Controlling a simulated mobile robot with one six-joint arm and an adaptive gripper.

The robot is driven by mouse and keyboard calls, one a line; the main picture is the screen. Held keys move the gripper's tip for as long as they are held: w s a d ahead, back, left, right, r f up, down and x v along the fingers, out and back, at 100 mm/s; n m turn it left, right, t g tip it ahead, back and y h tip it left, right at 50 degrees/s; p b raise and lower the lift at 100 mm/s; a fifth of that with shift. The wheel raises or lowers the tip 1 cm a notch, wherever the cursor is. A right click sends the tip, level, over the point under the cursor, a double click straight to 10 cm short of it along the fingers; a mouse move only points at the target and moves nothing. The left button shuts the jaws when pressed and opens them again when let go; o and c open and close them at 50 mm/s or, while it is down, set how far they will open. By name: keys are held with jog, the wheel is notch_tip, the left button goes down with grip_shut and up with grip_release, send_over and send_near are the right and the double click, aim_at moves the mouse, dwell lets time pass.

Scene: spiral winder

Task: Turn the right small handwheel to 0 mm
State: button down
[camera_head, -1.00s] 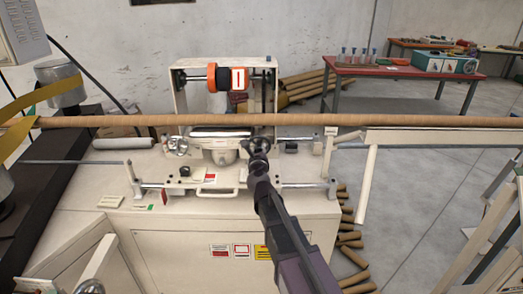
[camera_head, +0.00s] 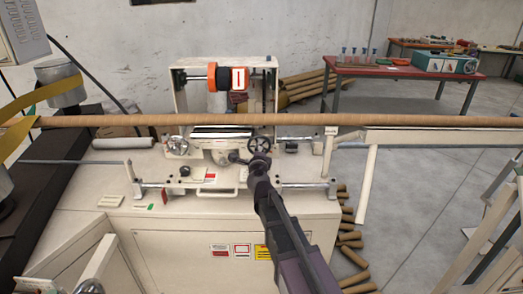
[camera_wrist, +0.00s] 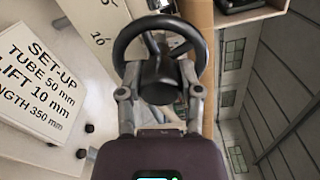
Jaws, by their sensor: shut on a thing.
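The right small handwheel (camera_head: 259,144) is a black spoked ring on the front of the winder carriage. In the wrist view the handwheel (camera_wrist: 160,50) lies just beyond my fingers. My gripper (camera_head: 260,160) is just below the handwheel in the head view. In the wrist view my gripper (camera_wrist: 160,92) has a finger on each side of a black knob (camera_wrist: 158,80) and is shut on it. The knob stands in front of the wheel's lower rim. I cannot tell whether it belongs to the wheel or to the dark lever (camera_head: 238,158) left of my gripper.
A left small handwheel (camera_head: 177,145) sits on the same carriage. A set-up sign (camera_wrist: 40,75) reads tube 50 mm, lift 10 mm. A guide rail (camera_head: 300,184) runs along the front.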

jog(key=shift+w+r, duration=0.1)
jog(key=shift+w, duration=0.2)
jog(key=shift+c, duration=1.3)
grip_release()
jog(key=shift+s, duration=0.1)
jog(key=shift+s, duration=0.1)
jog(key=shift+s, duration=0.1)
jog(key=s, duration=1.1)
jog(key=shift+s, duration=0.4)
jog(key=shift+n, duration=0.4)
